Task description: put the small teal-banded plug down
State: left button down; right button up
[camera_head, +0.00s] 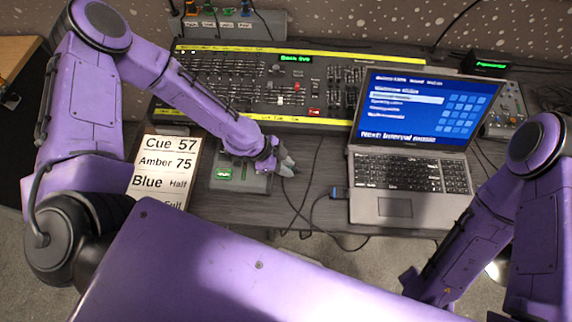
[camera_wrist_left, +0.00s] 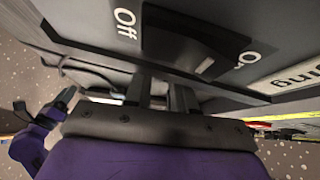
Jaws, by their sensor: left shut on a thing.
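My left gripper (camera_head: 287,166) is low over the desk, just right of the small dark box with a green patch (camera_head: 232,174). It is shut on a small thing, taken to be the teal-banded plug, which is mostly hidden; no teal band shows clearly. In the left wrist view the two fingers (camera_wrist_left: 161,92) are close below a dark panel with a rocker switch (camera_wrist_left: 195,42) marked Off and On. I cannot tell whether the fingers or the held thing touch the panel. My right gripper is out of view.
A lighting console (camera_head: 255,85) with yellow edges stands behind. An open laptop (camera_head: 415,185) is to the right, with a cable (camera_head: 318,213) at its left side. A cue card (camera_head: 162,170) lies left. A power strip (camera_head: 225,27) is at the back. Bare desk shows between box and laptop.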

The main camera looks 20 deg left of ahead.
pick_arm(q)
jog(key=c, duration=0.9)
grip_release()
jog(key=shift+c, duration=0.2)
jog(key=shift+a+r+p, duration=0.15)
jog(key=shift+r+p, duration=0.4)
jog(key=shift+r, duration=0.05)
jog(key=v, duration=1)
jog(key=shift+v, duration=0.8)
jog(key=shift+s+f, duration=0.1)
